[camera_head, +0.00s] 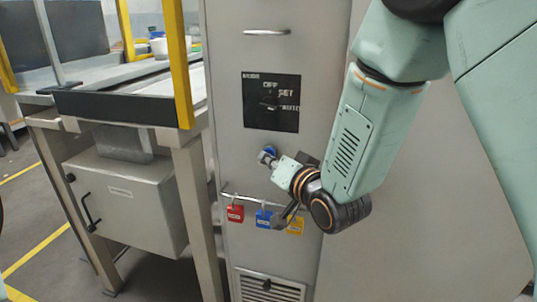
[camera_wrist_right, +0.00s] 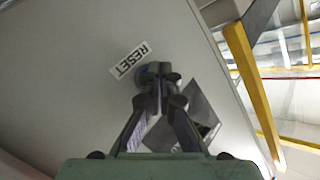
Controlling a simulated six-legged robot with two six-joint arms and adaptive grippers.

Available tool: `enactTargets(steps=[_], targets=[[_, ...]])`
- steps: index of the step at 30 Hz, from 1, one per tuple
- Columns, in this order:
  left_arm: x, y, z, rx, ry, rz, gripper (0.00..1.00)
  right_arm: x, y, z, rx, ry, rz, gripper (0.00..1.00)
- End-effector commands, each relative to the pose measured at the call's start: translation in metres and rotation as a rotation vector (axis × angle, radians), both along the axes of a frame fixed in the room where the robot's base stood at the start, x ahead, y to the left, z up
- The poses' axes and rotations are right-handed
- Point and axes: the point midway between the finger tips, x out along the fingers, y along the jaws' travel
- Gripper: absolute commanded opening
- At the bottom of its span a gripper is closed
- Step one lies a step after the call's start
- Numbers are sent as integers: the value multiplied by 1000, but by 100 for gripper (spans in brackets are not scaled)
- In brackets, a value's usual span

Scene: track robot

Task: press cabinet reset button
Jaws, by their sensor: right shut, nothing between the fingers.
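The grey metal cabinet (camera_head: 228,60) stands upright in the middle of the head view. A small blue reset button (camera_head: 268,149) shows on its front, below the black panel, partly hidden by my right gripper (camera_head: 266,157). My right gripper is shut and empty, with its fingertips at the button. In the right wrist view the shut fingertips (camera_wrist_right: 158,76) cover most of the button, and a bit of blue (camera_wrist_right: 148,68) shows behind them. I cannot tell whether they touch it. The RESET label (camera_wrist_right: 130,60) is beside the fingertips. My left gripper is not in view.
The black switch panel (camera_head: 271,101) is above the button. A red padlock (camera_head: 235,213), a blue padlock (camera_head: 263,218) and a yellow padlock (camera_head: 295,225) hang from a bar below. A metal workbench with a yellow post (camera_head: 178,60) stands on the left.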

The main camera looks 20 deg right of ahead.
Motion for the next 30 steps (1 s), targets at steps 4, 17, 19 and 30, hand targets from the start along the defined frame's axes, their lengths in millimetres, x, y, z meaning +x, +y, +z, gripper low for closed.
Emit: enactTargets(steps=[4, 17, 19, 30], targets=[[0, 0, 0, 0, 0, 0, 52, 1, -1, 0, 1, -1, -1, 0], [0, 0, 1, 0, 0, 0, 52, 4, -3, 0, 1, -1, -1, 0], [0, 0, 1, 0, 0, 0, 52, 4, -3, 0, 0, -1, -1, 0], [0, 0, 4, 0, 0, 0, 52, -7, 6, 1, -2, 0, 2, 0]])
